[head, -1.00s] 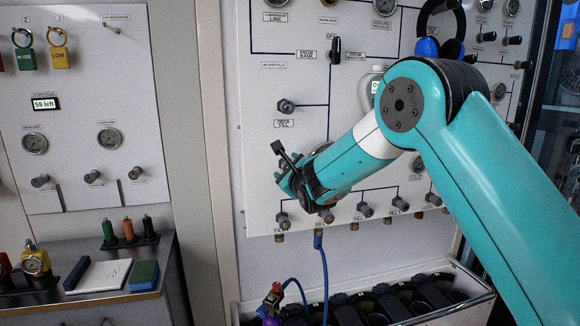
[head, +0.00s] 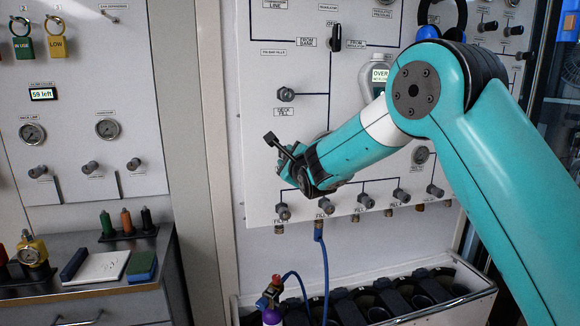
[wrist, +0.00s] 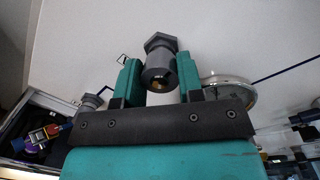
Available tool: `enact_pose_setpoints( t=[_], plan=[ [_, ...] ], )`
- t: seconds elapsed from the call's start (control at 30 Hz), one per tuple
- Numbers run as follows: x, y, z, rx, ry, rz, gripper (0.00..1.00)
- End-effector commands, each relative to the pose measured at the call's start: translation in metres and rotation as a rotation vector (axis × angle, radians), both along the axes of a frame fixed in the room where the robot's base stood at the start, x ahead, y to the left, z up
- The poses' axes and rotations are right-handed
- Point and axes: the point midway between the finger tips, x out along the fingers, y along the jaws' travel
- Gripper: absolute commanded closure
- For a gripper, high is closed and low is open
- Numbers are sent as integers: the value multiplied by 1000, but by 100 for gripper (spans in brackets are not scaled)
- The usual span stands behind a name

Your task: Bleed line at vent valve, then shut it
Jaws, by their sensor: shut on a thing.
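My gripper (head: 306,170) is at the white panel, above the row of fill valves (head: 324,206). In the wrist view my gripper's two teal fingers (wrist: 158,78) stand on either side of a grey valve knob (wrist: 158,66) with a brass centre, and are closed on it. That knob is hidden behind the gripper in the head view, and its label cannot be read, so I cannot tell whether it is the vent valve.
A blue hose (head: 325,270) hangs from a fill outlet. A gauge (wrist: 232,88) sits close right of my gripper. A bench (head: 60,290) stands left.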

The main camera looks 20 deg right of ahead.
Motion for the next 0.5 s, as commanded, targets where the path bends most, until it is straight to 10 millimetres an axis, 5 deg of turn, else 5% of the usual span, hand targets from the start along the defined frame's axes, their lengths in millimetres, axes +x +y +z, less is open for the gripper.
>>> enact_pose_setpoints(
  t=[0.5],
  plan=[
    [0,0,-3,-480,-4,-1,89]
  ],
)
